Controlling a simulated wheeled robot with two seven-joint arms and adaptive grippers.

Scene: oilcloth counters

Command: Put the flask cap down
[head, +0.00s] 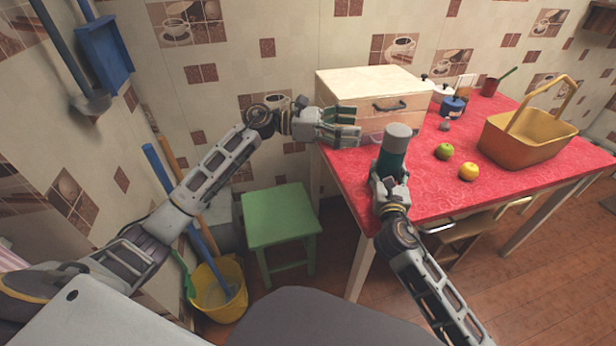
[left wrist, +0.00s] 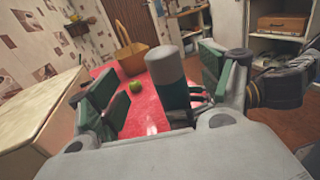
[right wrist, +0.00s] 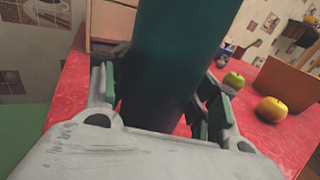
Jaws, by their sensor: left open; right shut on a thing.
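A dark green flask (head: 393,157) with a grey top (head: 398,131) stands upright in my right gripper (head: 389,182), near the left end of the red table. The grey top, which looks like the cap, sits on the flask. In the right wrist view the green body (right wrist: 175,60) fills the space between the fingers. My left gripper (head: 352,126) is open and empty, to the left of the flask, with its fingers pointing toward it. In the left wrist view the grey top (left wrist: 165,66) shows beyond and between the open fingers.
The red table (head: 425,178) holds a wooden box (head: 360,92) behind the grippers, a green apple (head: 444,151), a yellow apple (head: 468,172), a yellow basket (head: 520,140), a blue pot (head: 453,106) and a small grey item (head: 444,126). A green stool (head: 280,215) stands left of the table.

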